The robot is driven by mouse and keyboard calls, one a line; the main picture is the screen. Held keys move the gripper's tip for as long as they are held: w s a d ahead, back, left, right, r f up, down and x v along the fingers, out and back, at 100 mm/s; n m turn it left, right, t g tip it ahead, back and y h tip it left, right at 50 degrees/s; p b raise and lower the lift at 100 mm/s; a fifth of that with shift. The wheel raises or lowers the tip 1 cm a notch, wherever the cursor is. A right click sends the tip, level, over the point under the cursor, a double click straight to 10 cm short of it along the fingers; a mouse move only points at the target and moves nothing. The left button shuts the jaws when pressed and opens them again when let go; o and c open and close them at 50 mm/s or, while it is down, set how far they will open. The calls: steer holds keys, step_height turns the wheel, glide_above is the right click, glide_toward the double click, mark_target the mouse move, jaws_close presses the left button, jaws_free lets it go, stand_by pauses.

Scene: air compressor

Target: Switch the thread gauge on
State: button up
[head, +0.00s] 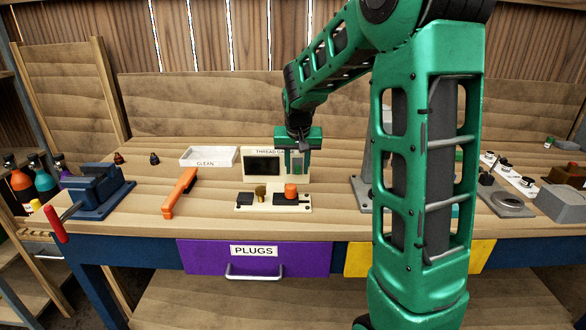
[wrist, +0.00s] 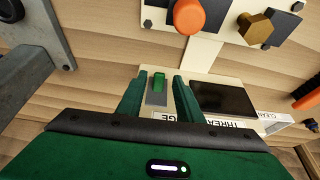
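The thread gauge (head: 247,178) is a cream box on the workbench with a dark screen and a label reading "THREAD", the rest of it partly hidden by my gripper in the head view. In the wrist view the gauge (wrist: 213,77) shows its dark screen and, beside it, a small green switch (wrist: 157,83) on a grey plate. My gripper (wrist: 160,77) is open, with its two green fingers apart on either side of the switch plate in that view. In the head view my gripper (head: 298,165) is in front of the gauge's right part. I cannot tell whether the fingers touch it.
A cream base with an orange knob (head: 291,189) and a brass fitting (head: 260,192) lies in front of the gauge. A white CLEAN tray (head: 208,157), an orange tool (head: 179,193) and a blue vise (head: 97,190) are left. A grey metal stand (head: 361,190) is close on the right.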

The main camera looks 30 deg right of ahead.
jaws_close()
steer(key=shift+w+r, duration=0.1)
steer(key=shift+w+d+r+g+y, duration=0.1)
steer(key=shift+w+r+g+y, duration=0.2)
steer(key=shift+g+y, duration=0.45)
steer(key=shift+w+d+r+g+y, duration=0.15)
steer(key=shift+r+g+y, duration=0.25)
steer(key=shift+g, duration=0.65)
steer(key=shift+a+f, duration=0.1)
jaws_free()
steer(key=shift+s, duration=0.1)
